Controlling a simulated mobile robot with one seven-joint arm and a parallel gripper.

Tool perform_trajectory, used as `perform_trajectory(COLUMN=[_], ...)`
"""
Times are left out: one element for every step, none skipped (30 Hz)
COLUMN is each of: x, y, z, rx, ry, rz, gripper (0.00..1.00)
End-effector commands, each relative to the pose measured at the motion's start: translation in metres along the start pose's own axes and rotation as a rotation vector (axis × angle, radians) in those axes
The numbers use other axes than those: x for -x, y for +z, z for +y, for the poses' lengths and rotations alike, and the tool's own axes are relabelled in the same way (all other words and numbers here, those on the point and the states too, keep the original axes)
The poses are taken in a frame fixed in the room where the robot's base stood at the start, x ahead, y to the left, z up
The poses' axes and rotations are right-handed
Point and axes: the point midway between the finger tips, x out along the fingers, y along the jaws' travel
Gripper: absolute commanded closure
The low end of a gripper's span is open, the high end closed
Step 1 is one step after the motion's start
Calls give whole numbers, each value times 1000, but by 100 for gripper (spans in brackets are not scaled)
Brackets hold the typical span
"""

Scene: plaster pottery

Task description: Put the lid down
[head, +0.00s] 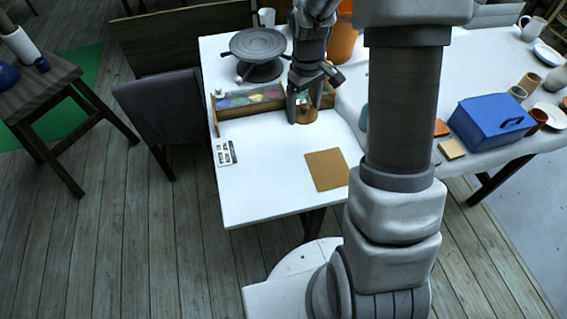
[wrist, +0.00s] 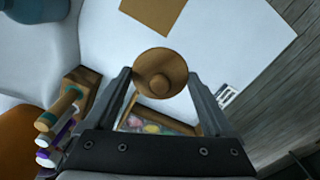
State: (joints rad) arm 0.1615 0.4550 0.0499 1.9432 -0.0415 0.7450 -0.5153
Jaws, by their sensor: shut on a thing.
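The lid is a round brown wooden disc with a knob; it shows in the wrist view (wrist: 145,60) with the knob facing the camera. My gripper (wrist: 158,75) is shut on the lid, one finger at each side. In the head view my gripper (head: 305,108) points down over the white table, with the lid (head: 306,118) partly hidden between its fingers. I cannot tell how high the lid is above the tabletop. A flat tan square (head: 326,170) lies on the table nearer the front edge; it also shows in the wrist view (wrist: 153,12).
A wooden box (head: 235,112) with coloured contents lies just left of my gripper. A dark turntable (head: 257,43) stands behind it, and an orange pot (head: 343,42) behind my gripper. A printed card (head: 225,153) lies at the left edge. Bare white table surrounds the tan square.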

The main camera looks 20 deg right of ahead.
Motion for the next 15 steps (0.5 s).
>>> perform_trajectory(x=[-17,-18,-20,-20,-21,-22,-22,-22,-22,-22,-22,-21,-21,-21,-22], y=[1,2,3,4,5,6,7,8,10,10,11,12,12,12,12], z=[11,17,23,28,32,38,42,45,49,51,53,56,57,57,56], rx=[58,99,153,190,227,272,302,331,364,387,407,429,442,453,463], ry=[3,4,2,2,2,1,1,0,0,0,-1,-2,-2,-2,-3], rz=[3,3,2,3,3,4,4,4,4,5,5,5,5,5,5], gripper=[66,66,66,66,66,66,66,66,66,66,66,66,66,66,66])
